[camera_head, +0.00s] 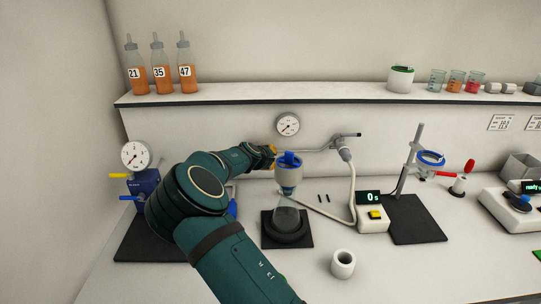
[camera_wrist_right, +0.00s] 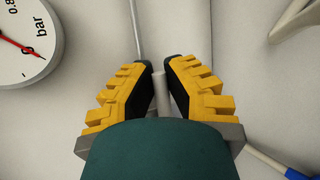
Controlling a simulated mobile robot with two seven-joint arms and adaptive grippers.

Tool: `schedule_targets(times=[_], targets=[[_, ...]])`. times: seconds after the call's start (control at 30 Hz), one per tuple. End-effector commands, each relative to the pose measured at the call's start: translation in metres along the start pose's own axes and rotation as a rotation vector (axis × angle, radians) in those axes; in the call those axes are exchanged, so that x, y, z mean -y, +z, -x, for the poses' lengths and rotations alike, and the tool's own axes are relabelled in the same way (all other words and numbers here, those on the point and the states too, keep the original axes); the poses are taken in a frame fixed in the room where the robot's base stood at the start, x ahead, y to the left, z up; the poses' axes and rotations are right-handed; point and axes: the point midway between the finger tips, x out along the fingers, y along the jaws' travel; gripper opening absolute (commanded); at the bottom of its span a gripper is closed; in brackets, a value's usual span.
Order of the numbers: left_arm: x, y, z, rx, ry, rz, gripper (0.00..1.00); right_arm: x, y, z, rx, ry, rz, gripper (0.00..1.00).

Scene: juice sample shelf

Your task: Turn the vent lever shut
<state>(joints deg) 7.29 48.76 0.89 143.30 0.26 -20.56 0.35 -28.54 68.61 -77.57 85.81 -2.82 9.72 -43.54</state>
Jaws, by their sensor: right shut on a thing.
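My right gripper (camera_head: 269,154) is at the back wall, just below and left of the round wall gauge (camera_head: 287,124), at the left end of a thin grey pipe (camera_head: 320,149). In the right wrist view its yellow and black fingers (camera_wrist_right: 161,88) are closed on a short light grey stub (camera_wrist_right: 160,88), which appears to be the vent lever. The stub's far end is hidden by my wrist. The pipe also shows in the wrist view (camera_wrist_right: 136,30), running up from the fingers. In the head view the lever is hidden behind the gripper. My left gripper is not in view.
A blue-topped funnel (camera_head: 289,172) over a flask (camera_head: 287,220) stands close to the right of my gripper. A pale hose (camera_head: 352,185) hangs from the pipe's right end. A pump with a gauge (camera_head: 136,155) stands at left. A white cup (camera_head: 343,264) stands in front.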

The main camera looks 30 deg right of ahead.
Motion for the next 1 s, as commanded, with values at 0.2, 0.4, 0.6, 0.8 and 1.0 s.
schedule_targets(times=[0.2, 0.4, 0.6, 0.8, 1.0], targets=[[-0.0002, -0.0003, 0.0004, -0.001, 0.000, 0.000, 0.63, 0.0003, -0.0004, -0.0009, -0.016, -0.006, -0.021, 0.00], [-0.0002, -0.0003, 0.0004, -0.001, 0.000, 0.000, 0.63, 0.0009, -0.0006, -0.0010, -0.017, -0.007, -0.022, 0.00], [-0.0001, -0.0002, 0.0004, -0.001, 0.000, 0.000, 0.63, 0.0012, -0.0006, -0.0011, -0.016, -0.008, -0.021, 0.31], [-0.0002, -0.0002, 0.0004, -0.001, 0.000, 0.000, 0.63, 0.0015, -0.0005, -0.0011, -0.015, -0.008, -0.020, 0.43], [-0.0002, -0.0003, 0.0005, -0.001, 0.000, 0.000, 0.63, -0.0011, 0.0002, 0.0004, -0.015, -0.008, -0.021, 0.43]])
